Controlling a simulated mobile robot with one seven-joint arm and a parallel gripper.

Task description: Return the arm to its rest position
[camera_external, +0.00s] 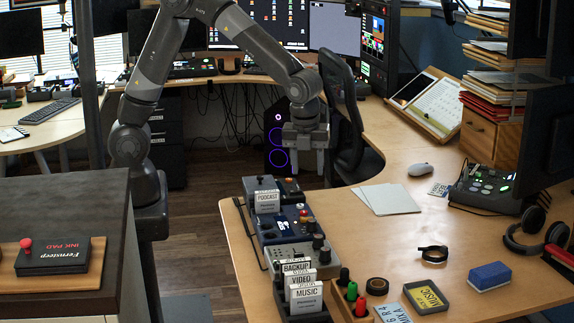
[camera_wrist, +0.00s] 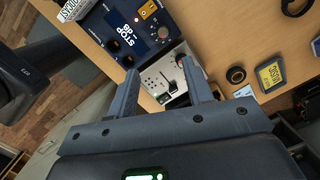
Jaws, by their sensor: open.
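My gripper (camera_external: 305,150) hangs at the end of my bent arm, above the far left end of the wooden desk (camera_external: 400,225) in the external view. In the wrist view my gripper (camera_wrist: 160,90) has its two fingers spread apart with nothing between them. Below and beyond the fingers lie a blue box with knobs (camera_wrist: 135,28) and a light panel with switches (camera_wrist: 168,75). The fingers look clear of both. My arm's base is partly hidden behind the dark cabinet at the left.
Card holders labelled PODCAST (camera_external: 267,201) and MUSIC (camera_external: 306,297) stand along the desk's left edge. A black office chair (camera_external: 350,125) is close behind my gripper. A dark-topped cabinet (camera_external: 60,205) bears an ink pad (camera_external: 60,256). The floor (camera_external: 205,225) between cabinet and desk looks open.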

